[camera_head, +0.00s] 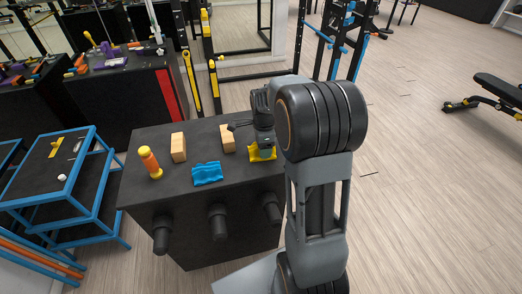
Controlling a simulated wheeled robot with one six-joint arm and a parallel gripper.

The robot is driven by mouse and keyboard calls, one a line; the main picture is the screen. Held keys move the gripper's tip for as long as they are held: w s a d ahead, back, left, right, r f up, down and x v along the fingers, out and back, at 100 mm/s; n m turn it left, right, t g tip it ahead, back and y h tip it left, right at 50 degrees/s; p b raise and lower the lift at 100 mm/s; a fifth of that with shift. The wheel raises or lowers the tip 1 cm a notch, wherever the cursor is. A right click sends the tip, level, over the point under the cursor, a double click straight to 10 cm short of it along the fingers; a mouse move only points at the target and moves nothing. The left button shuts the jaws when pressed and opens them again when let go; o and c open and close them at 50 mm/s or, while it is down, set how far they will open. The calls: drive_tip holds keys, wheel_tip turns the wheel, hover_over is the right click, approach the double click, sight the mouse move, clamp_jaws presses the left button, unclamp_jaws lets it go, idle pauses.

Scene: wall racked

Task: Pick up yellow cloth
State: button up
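The yellow cloth (256,156) lies on the right part of the black box top (200,142). My gripper (264,146) points down right over the cloth, and its lower end overlaps the cloth in the picture. The gripper hides the middle of the cloth. The fingers are too small and dark to show whether they are open or shut, or whether they touch the cloth.
A blue cloth (207,174) lies to the left of the yellow one. A blue-framed cart (62,165) stands at left. Open wooden floor (420,200) lies to the right.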

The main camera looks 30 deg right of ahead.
drive_tip(key=c, duration=0.8)
drive_tip(key=shift+c, duration=0.2)
drive_tip(key=shift+r, duration=0.1)
drive_tip(key=shift+r, duration=0.55)
drive_tip(key=s+a+r, duration=0.9)
drive_tip(key=s+r, duration=0.2)
drive_tip(key=shift+r, duration=0.35)
drive_tip(key=shift+d, duration=0.1)
